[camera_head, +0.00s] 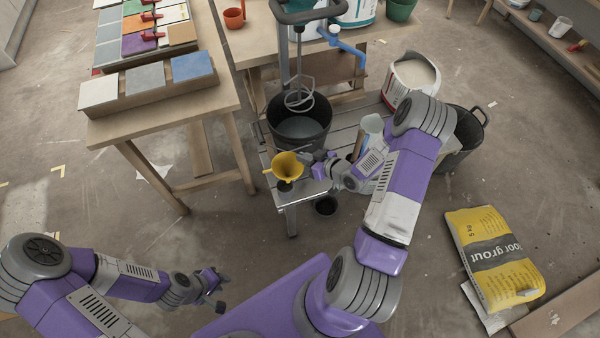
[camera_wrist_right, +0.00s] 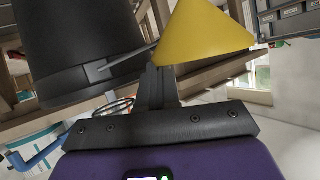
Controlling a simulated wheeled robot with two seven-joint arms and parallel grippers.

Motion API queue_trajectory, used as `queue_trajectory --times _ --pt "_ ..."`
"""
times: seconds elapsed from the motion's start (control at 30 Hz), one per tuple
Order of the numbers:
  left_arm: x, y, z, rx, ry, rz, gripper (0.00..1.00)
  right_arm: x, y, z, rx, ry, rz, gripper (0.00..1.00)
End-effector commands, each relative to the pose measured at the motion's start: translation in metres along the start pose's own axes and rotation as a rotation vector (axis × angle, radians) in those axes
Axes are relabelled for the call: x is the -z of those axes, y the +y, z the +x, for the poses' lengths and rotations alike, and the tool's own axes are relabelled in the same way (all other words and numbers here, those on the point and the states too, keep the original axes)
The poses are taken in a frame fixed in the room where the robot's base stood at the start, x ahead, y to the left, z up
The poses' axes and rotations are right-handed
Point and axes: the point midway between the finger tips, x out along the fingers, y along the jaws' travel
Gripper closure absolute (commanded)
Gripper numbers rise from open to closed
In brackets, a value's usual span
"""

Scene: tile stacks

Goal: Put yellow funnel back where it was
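The yellow funnel (camera_head: 287,164) is upright, wide mouth up, over the near left corner of the low slatted bench (camera_head: 306,191). A dark round patch, perhaps a shadow or opening, shows just below it. My right gripper (camera_head: 307,165) reaches in from the right and meets the funnel's side. In the right wrist view, which looks upside down, the fingers (camera_wrist_right: 158,82) are close together at the rim of the funnel (camera_wrist_right: 204,35). The exact contact is partly hidden. My left gripper (camera_head: 222,291) is low at left, empty, with its small fingertips seeming apart.
A black bucket (camera_head: 299,128) under a mixer (camera_head: 300,98) stands on the bench behind the funnel. A white bucket (camera_head: 411,78) stands to the right. A table with tiles (camera_head: 165,102) is at left. A yellow grout bag (camera_head: 492,258) lies on the floor at right.

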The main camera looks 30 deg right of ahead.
Motion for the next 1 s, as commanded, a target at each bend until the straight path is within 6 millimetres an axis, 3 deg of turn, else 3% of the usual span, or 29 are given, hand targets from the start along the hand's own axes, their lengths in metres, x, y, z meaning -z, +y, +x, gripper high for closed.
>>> queue_trajectory --times 0.4,1.0 --pt "0.001 -0.006 0.017 0.0 0.0 0.0 0.69 -0.043 0.006 0.02 -0.001 0.0 0.002 1.0" --pt "0.001 -0.009 0.025 0.0 0.0 0.0 0.69 -0.052 0.007 0.025 -0.002 0.001 -0.001 1.0"
